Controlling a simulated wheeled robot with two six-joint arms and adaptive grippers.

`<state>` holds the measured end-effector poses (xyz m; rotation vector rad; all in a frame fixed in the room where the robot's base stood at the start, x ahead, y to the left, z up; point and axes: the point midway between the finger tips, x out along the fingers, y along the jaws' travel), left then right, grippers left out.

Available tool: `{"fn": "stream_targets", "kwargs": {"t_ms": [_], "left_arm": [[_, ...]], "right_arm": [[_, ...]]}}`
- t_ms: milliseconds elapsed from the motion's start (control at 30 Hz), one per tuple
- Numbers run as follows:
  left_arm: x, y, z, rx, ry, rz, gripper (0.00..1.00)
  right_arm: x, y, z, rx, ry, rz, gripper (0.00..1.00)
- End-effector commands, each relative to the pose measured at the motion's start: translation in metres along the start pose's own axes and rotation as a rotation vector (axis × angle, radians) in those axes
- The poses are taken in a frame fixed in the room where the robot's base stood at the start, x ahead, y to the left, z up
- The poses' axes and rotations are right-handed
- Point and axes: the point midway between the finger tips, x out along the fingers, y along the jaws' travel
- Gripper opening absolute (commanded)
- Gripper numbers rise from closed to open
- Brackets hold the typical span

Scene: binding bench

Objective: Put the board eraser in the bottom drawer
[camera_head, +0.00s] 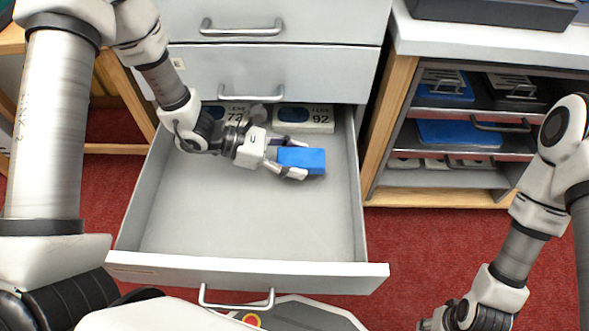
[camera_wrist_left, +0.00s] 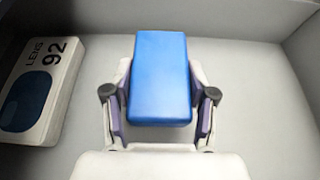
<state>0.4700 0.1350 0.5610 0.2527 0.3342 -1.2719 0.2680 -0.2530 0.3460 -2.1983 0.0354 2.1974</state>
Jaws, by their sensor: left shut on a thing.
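The board eraser is a blue block (camera_head: 302,160), held in my left gripper (camera_head: 291,160), whose fingers are shut on its two sides. In the left wrist view the eraser (camera_wrist_left: 160,80) sits between the fingers of the left gripper (camera_wrist_left: 160,108). The bottom drawer (camera_head: 250,272) is pulled open, and the eraser is over its inside, towards the back right. I cannot tell whether the eraser touches the drawer floor. My right gripper (camera_head: 455,318) is at the lower edge of the head view, outside the drawer, its fingertips not clearly shown.
A box marked LENS 92 (camera_head: 304,118) lies at the drawer's back right, and another LENS box (camera_head: 236,112) at the back left. The front of the drawer floor is clear. Two closed drawers (camera_head: 280,68) are above. A shelf unit (camera_head: 440,197) with trays stands to the right.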

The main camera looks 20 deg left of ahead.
Motion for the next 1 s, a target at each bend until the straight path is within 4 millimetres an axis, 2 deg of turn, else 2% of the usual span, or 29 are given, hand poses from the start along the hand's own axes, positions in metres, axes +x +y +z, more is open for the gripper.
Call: {"fn": "stream_targets", "kwargs": {"t_ms": [33, 133, 500, 533, 567, 600, 867, 1000], "left_arm": [[0.005, -0.001, -0.013, -0.004, 0.001, -0.001, 0.21], [0.011, -0.001, -0.027, -0.003, 0.002, -0.001, 0.21], [0.013, 0.0, -0.031, -0.001, 0.001, 0.0, 0.21], [0.012, 0.0, -0.03, -0.001, 0.001, 0.0, 0.67], [0.012, 0.0, -0.029, -0.001, 0.001, 0.0, 0.78], [0.012, 0.0, -0.029, -0.001, 0.001, 0.0, 0.81], [0.012, 0.0, -0.029, -0.001, 0.001, 0.0, 0.81], [0.006, 0.0, -0.024, -0.003, -0.001, 0.002, 0.81]], "right_arm": [[0.007, 0.0, 0.0, 0.0, 0.0, 0.0, 0.4], [0.013, 0.0, 0.0, 0.0, 0.0, 0.0, 0.4], [0.016, 0.0, 0.0, 0.0, 0.0, 0.0, 0.4], [0.014, 0.0, 0.0, 0.0, 0.0, 0.0, 0.4], [0.014, 0.0, 0.0, 0.0, 0.0, 0.0, 0.4], [0.014, 0.0, 0.0, 0.0, 0.0, 0.0, 0.4], [0.013, 0.0, 0.0, 0.0, 0.0, 0.0, 0.4], [0.007, 0.0, 0.0, 0.0, 0.0, 0.0, 0.4]]}}
